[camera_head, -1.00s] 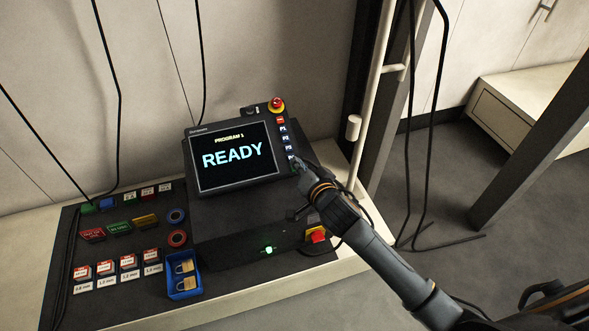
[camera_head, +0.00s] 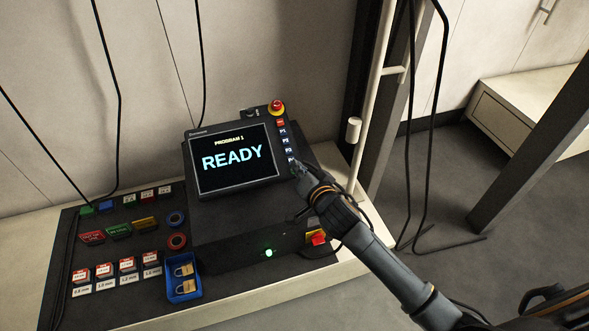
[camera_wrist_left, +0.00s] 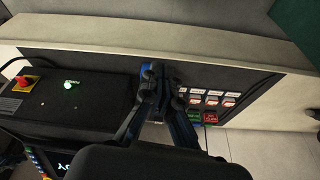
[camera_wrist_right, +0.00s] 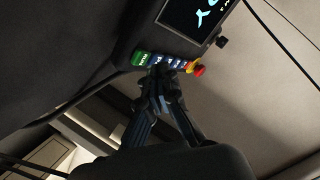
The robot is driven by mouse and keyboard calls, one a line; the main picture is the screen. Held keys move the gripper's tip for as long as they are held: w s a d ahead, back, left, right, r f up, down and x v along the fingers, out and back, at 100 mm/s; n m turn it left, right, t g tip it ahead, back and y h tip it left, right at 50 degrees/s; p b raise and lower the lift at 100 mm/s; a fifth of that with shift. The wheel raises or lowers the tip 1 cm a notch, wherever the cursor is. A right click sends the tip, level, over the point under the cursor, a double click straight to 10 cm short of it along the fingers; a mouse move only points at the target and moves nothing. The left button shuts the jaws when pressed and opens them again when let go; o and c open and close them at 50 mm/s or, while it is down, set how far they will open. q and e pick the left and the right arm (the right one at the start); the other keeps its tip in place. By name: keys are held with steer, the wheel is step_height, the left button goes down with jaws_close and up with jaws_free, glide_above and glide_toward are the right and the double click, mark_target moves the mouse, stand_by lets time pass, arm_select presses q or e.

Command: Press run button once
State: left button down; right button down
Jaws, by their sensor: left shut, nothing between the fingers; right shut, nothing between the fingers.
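The control panel (camera_head: 200,192) has a screen (camera_head: 234,160) reading READY and PROGRAM 1. A button column runs down its right side: a red key (camera_head: 281,123), then blue ones marked P1 (camera_head: 283,131) to P3. In the right wrist view a green button (camera_wrist_right: 141,57) ends the column; its label is too blurred to read. My right gripper (camera_head: 297,168) is shut and empty at the column's lower end, close to the keys; contact cannot be told. It also shows in the right wrist view (camera_wrist_right: 162,72). My left gripper (camera_wrist_left: 160,75) is shut, over the bench.
A red emergency knob (camera_head: 277,105) tops the panel; another red knob (camera_head: 318,238) and a lit green lamp or button (camera_head: 269,252) are on the console front. A blue tray (camera_head: 184,291) with padlocks and labelled blocks lies left. Cables hang beside the post.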

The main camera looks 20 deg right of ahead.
arm_select(q)
steer(key=shift+f, duration=0.1)
stand_by(0.6)
arm_select(e)
steer(key=shift+w+f, duration=0.1)
steer(key=shift+f, duration=0.25)
steer(key=shift+w, duration=0.1)
arm_select(q)
steer(key=shift+s+r, duration=0.1)
steer(key=shift+r, duration=0.5)
